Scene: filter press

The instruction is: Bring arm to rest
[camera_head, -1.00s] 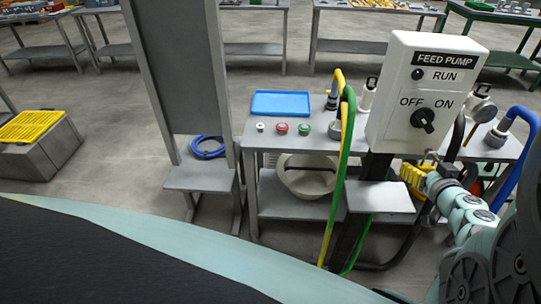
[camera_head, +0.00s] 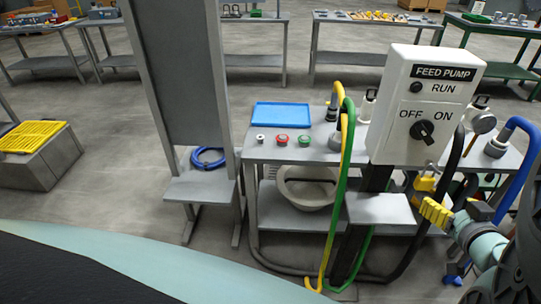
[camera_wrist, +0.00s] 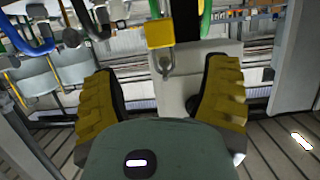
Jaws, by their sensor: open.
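My gripper (camera_head: 438,212) has yellow ridged fingers and is at the right of the head view, just below and right of the feed pump control box (camera_head: 421,105). In the wrist view my gripper (camera_wrist: 165,95) is open, its two yellow fingers wide apart with nothing between them. A yellow padlock (camera_wrist: 160,35) with a metal shackle shows ahead of the fingers, apart from them. The padlock also shows below the control box in the head view (camera_head: 424,184). The box's black selector knob (camera_head: 422,130) sits between the OFF and ON labels.
Yellow and green hoses (camera_head: 338,190) hang left of the pump post. A blue hose (camera_head: 524,165) curves close to my arm at the right. A grey table holds a blue tray (camera_head: 282,114) and red and green buttons. Open floor (camera_head: 110,195) lies at the left.

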